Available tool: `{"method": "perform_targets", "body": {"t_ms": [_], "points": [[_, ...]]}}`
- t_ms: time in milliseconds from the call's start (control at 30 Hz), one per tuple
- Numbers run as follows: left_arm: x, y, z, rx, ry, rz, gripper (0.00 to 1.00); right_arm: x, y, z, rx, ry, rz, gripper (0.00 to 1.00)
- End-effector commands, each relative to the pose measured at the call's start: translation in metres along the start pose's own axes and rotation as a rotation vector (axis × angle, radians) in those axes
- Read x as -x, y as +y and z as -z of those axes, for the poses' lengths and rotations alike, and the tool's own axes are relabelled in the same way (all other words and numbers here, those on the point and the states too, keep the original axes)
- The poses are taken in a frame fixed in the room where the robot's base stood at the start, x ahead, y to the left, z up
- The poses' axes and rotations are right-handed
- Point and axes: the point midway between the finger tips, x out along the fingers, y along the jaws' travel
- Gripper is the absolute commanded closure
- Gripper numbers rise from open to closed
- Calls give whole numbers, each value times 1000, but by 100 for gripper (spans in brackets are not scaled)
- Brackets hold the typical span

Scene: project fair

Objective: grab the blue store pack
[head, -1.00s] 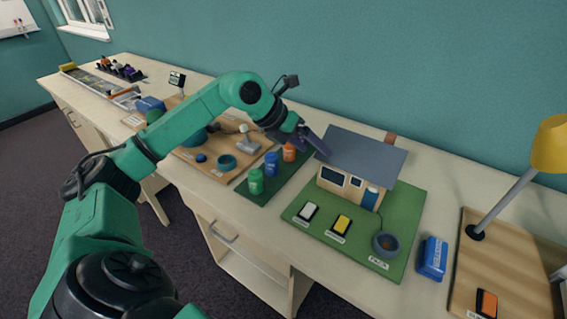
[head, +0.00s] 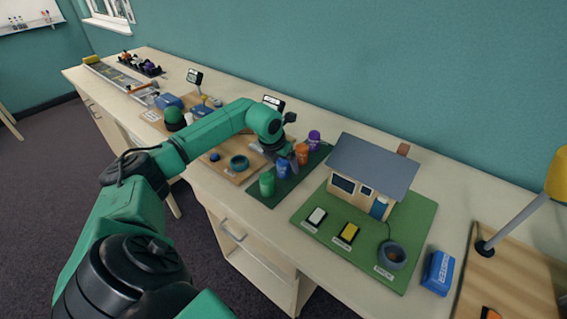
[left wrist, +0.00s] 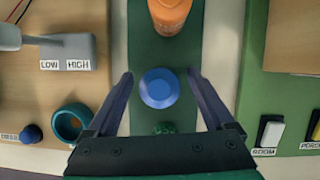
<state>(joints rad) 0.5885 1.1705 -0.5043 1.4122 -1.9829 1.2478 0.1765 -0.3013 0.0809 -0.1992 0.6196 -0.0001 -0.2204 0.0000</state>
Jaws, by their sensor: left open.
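The blue store pack (head: 283,170) is a small upright blue canister in a row of coloured canisters on a dark green strip. It also shows from above in the left wrist view (left wrist: 160,88), between the two fingers. My left gripper (left wrist: 159,76) is open, with one finger on each side of the blue canister and a gap on both sides. In the head view my left gripper (head: 289,156) is just behind and above the blue canister. My right gripper is not in view.
A green canister (head: 267,184) stands in front of the blue one; orange (head: 301,154) and purple (head: 314,140) ones stand behind. A model house (head: 371,172) on a green board is right. A wooden board with a teal ring (head: 238,163) is left. A blue box (head: 437,272) lies far right.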

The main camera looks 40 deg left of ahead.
Motion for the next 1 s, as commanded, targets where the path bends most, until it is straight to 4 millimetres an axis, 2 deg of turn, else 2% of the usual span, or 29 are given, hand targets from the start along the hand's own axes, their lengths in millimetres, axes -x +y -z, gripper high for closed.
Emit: {"method": "perform_targets", "body": {"t_ms": [167,200,367,400,433,767,867,1000], "points": [[-2,0,0,0,0,0,13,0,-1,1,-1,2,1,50],[-2,0,0,0,-1,0,17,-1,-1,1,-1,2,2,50],[-2,0,0,0,-1,0,78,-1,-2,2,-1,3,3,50],[-2,0,0,0,-1,0,94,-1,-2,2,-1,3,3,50],[-2,0,0,0,-1,0,100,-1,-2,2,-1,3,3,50],[3,0,-3,0,-4,0,100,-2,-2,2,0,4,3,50],[13,0,-8,0,-5,0,100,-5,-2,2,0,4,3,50],[46,0,-22,0,-11,1,100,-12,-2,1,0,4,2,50]]}}
